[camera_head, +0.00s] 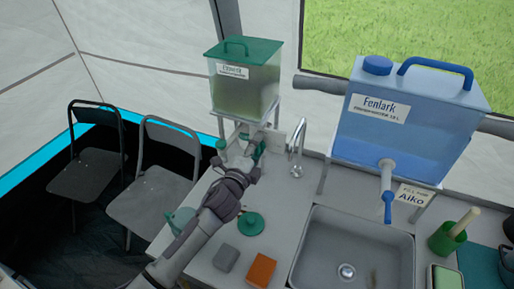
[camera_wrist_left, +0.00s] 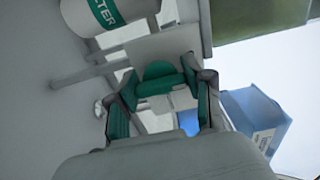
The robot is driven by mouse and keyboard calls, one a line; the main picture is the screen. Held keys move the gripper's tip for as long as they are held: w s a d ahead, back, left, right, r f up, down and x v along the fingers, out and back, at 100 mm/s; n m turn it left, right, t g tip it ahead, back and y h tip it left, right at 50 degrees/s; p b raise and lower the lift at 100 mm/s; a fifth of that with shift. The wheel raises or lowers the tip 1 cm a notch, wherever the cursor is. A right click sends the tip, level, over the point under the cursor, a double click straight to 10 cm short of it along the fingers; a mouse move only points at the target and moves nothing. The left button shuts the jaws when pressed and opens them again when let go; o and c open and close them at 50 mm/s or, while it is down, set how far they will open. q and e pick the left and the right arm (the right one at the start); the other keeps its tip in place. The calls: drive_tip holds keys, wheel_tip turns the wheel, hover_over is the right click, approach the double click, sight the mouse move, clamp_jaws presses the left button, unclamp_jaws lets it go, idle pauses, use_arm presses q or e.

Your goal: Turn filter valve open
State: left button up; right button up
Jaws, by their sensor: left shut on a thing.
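My left gripper (camera_head: 250,155) reaches under the clear, green-lidded tank (camera_head: 246,92) on its stand at the back of the counter. In the left wrist view the gripper (camera_wrist_left: 163,88) has its two green-padded fingers on either side of a green valve handle (camera_wrist_left: 158,72) and is shut on it. A pale block sits just below the handle, between the fingers. A white filter cylinder (camera_wrist_left: 78,18) with a green label ending in "TER" is above and left of the handle. In the head view the arm and hand largely hide the valve. My right gripper is not in view.
A blue Fenlark water tank (camera_head: 400,118) stands on the right above the sink (camera_head: 348,245). A thin faucet (camera_head: 297,150) stands between the tanks. A grey block (camera_head: 226,257), an orange block (camera_head: 261,270) and a green round item (camera_head: 250,223) lie on the counter near my forearm.

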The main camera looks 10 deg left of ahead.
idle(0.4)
use_arm(q)
drive_tip(key=o, duration=1.2)
drive_tip(key=s, duration=0.4)
drive_tip(key=s+a, duration=0.1)
drive_tip(key=s, duration=0.3)
drive_tip(key=s+a, duration=0.1)
drive_tip(key=s, duration=0.2)
drive_tip(key=shift+s+a, duration=0.15)
drive_tip(key=shift+s, duration=0.25)
drive_tip(key=shift+f, duration=0.1)
